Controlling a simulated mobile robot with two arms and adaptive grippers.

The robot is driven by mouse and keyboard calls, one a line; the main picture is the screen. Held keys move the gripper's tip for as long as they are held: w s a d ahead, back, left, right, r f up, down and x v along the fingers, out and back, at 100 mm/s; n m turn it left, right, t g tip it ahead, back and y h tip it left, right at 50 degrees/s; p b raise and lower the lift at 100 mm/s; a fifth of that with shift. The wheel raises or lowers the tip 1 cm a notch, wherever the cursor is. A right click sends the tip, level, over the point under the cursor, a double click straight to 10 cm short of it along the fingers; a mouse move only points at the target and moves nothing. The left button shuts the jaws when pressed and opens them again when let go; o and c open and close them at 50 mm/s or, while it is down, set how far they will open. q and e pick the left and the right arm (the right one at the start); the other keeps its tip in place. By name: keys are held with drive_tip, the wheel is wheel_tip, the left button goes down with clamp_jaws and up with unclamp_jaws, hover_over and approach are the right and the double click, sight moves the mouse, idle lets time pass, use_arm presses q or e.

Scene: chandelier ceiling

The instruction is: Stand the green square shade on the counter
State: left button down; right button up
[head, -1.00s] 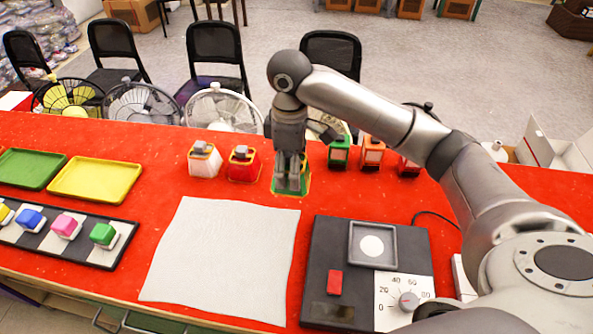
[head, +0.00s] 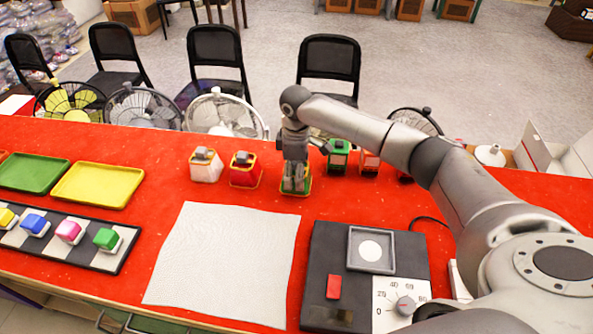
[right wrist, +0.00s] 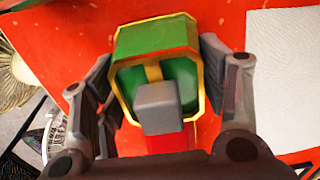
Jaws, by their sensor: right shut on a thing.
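The green square shade (right wrist: 157,38) has yellow edges and shows large in the right wrist view, with a grey block (right wrist: 158,108) at its near side. My right gripper (head: 295,184) is shut on the shade, one finger on each side of it. In the head view the fingers hide most of the shade; a green and yellow rim (head: 304,191) shows at their tips, at or close to the red counter (head: 240,200). I cannot tell whether the rim touches the counter. My left gripper is not in view.
A white shade (head: 205,171) and a red shade (head: 243,174) stand to the left. A green lantern-like thing (head: 338,158) and an orange one (head: 369,163) stand close on the right. A pale mat (head: 225,260) and a dark device (head: 325,250) lie in front.

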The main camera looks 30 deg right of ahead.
drive_tip(key=shift+f, duration=0.3)
drive_tip(key=shift+f, duration=0.1)
drive_tip(key=o, duration=1)
drive_tip(key=shift+o, duration=0.2)
wheel_tip(320, 180, up, 11)
drive_tip(key=shift+r+b, duration=0.2)
drive_tip(key=shift+b, duration=0.65)
drive_tip(key=shift+r, duration=0.45)
